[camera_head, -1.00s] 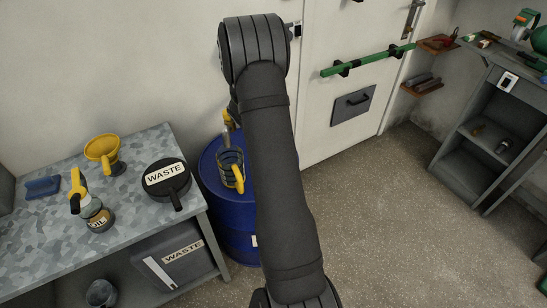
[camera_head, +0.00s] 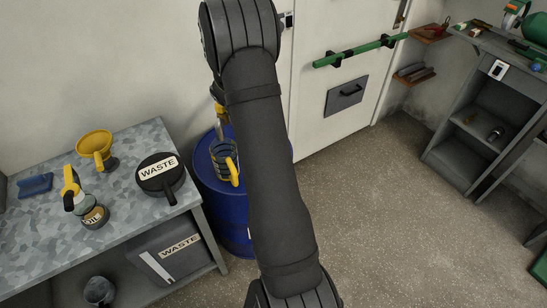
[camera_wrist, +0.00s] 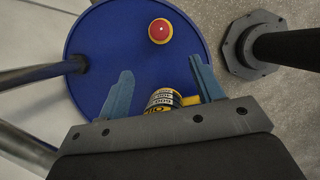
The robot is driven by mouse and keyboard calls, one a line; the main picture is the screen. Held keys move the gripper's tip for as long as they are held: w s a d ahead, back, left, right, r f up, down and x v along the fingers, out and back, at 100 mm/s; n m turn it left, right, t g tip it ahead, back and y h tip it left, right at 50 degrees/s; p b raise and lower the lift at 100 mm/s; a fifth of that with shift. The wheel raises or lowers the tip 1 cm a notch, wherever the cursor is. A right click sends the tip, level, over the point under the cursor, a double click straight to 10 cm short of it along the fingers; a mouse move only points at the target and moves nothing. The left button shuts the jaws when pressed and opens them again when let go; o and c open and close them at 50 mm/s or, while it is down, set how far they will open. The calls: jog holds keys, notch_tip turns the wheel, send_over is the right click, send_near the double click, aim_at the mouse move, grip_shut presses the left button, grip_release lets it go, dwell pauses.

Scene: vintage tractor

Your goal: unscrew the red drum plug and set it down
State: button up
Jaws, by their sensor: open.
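The red plug (camera_wrist: 160,31) sits in a yellow ring on top of the blue drum (camera_wrist: 105,32) in the wrist view. My gripper (camera_wrist: 165,78) is open, with its two blue-grey fingers apart and pointing toward the drum top. The plug lies beyond the fingertips in the picture, apart from them. In the head view the blue drum (camera_head: 220,205) stands behind my arm, and the plug and gripper cannot be made out there.
A yellow-handled jug (camera_head: 232,168) shows at the drum top. A dark pipe (camera_wrist: 40,73) reaches the drum's left edge in the wrist view.

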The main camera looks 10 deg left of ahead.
jog(key=w+d+g+y, duration=0.2)
jog(key=w+d+y, duration=0.2)
jog(key=d, duration=0.2)
jog(key=f, duration=1.6)
jog(key=shift+s+a+f, duration=0.1)
jog(key=shift+s+f, duration=0.1)
jog(key=shift+f, duration=0.05)
jog(key=c, duration=1.1)
jog(key=o, duration=1.1)
